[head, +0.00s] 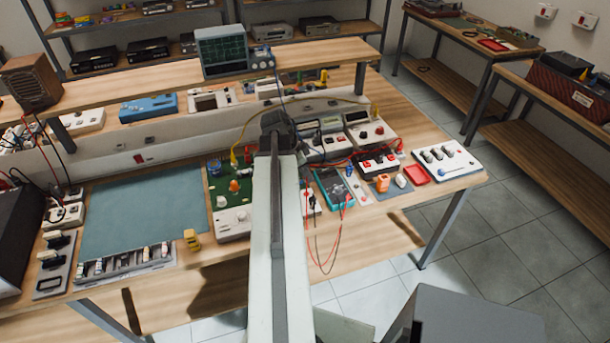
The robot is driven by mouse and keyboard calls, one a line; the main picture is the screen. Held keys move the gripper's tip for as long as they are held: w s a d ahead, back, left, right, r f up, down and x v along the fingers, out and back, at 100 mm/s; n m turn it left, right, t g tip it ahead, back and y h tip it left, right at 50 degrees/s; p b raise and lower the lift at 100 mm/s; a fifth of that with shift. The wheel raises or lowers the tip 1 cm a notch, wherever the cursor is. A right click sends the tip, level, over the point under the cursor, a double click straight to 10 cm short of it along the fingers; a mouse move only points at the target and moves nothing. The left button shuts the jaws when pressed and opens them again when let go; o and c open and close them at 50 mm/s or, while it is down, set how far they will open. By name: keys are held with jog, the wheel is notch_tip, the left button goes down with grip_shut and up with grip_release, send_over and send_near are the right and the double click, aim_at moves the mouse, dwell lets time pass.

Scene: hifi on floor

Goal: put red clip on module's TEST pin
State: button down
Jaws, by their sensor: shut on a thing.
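My gripper (277,125) is at the far end of my raised arm, above the middle of the bench. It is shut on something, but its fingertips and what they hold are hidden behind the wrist. I cannot make out the red clip for certain. A thin red lead (345,160) runs across the bench right of my arm, towards red parts near the right-hand modules. A green board module (216,180) with an orange knob stands just left of my arm. No TEST label or pin is legible on any module.
A teal mat (140,215) covers the left of the bench (420,205). A yellow cable (238,140) arches behind my arm. A teal multimeter (333,189), a red tray (417,174) and a white knob box (447,160) stand to the right. A rear shelf carries an oscilloscope (222,50).

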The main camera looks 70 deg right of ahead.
jog(key=shift+f+b, duration=2.2)
jog(key=shift+f, duration=0.35)
jog(key=shift+f+b, duration=0.75)
jog(key=shift+b, duration=0.05)
jog(key=c, duration=1.3)
grip_release()
jog(key=shift+o, duration=0.2)
jog(key=p+v, duration=0.7)
jog(key=v, duration=0.1)
